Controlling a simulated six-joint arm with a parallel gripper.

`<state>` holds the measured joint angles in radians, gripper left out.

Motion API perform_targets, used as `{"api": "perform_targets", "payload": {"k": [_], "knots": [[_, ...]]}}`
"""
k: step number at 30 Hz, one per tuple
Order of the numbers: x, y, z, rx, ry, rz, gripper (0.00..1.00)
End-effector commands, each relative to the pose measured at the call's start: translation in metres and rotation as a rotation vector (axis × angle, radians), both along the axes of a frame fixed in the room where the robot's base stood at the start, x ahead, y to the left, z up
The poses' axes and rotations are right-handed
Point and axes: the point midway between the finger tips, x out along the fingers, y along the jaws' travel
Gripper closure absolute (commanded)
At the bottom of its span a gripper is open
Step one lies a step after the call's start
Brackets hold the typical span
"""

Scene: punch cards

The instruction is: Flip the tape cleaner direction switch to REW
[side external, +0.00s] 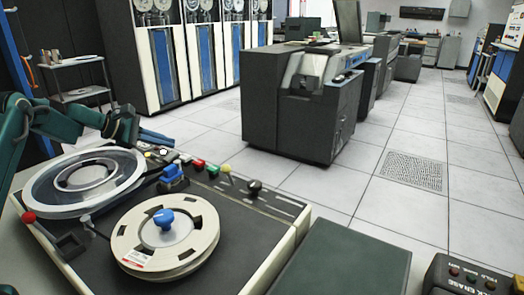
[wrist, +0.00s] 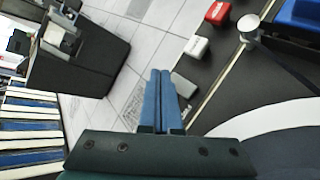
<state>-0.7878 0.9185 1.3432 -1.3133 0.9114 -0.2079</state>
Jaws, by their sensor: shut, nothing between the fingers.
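The tape cleaner (side external: 205,205) stands at the front left of the side external view, with two reels on its top. A row of coloured controls runs along its far edge, ending in a black knob (side external: 254,187). I cannot read a REW label or tell which control is the direction switch. My gripper (side external: 172,141) is at the far left end of that row, with its blue fingers together and empty. In the wrist view my gripper (wrist: 160,72) appears beside a grey key (wrist: 184,84); I cannot tell if they touch. A silver-topped lever (wrist: 248,25) stands to the right.
The near reel (side external: 150,250) has a blue hub. A red-knobbed lever (side external: 29,217) stands at the front left. A white key (wrist: 195,48) and a red key (wrist: 217,13) lie beyond the grey one.

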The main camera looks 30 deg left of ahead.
Motion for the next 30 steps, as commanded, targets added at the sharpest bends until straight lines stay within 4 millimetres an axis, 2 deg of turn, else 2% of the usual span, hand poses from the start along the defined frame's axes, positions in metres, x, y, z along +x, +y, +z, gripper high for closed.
{"api": "perform_targets", "payload": {"k": [30], "knots": [[0.0019,-0.0001,-0.0085,0.000,0.000,0.000,1.00]]}}
